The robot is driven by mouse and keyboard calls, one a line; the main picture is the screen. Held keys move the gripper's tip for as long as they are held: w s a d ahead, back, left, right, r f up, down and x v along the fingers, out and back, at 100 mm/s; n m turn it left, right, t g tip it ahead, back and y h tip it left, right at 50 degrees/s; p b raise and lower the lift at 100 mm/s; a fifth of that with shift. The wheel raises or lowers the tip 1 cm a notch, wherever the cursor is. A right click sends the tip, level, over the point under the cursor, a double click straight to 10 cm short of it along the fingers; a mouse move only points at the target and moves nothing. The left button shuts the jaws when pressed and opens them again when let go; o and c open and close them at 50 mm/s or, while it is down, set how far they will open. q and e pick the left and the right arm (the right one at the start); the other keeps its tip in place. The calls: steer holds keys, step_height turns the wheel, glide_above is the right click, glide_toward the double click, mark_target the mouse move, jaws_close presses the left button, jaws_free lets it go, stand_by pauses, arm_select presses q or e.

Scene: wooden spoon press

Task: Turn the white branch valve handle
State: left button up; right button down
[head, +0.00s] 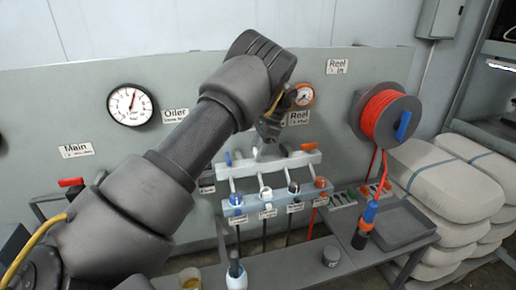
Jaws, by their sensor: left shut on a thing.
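My left gripper (268,132) reaches over the valve manifold (310,194) from above. It is shut at the pale, white branch valve handle (259,152), which shows just under its fingers. The fingers and wrist hide part of this handle, so its exact angle is hard to tell. Below it, a white-collared outlet (266,193) sits between a blue one (236,199) and a black one (293,188). An orange outlet (321,183) is at the right end. My right gripper is not in view.
A red-handled main valve (71,182) and a large gauge (130,104) are at left. A small gauge (304,95) and a red hose reel (385,117) are at right. A grey bench (290,268) runs below, with a tray (400,228). White sacks (435,190) are stacked at right.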

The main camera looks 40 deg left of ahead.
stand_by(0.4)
arm_select(q)
steer(key=o, duration=1)
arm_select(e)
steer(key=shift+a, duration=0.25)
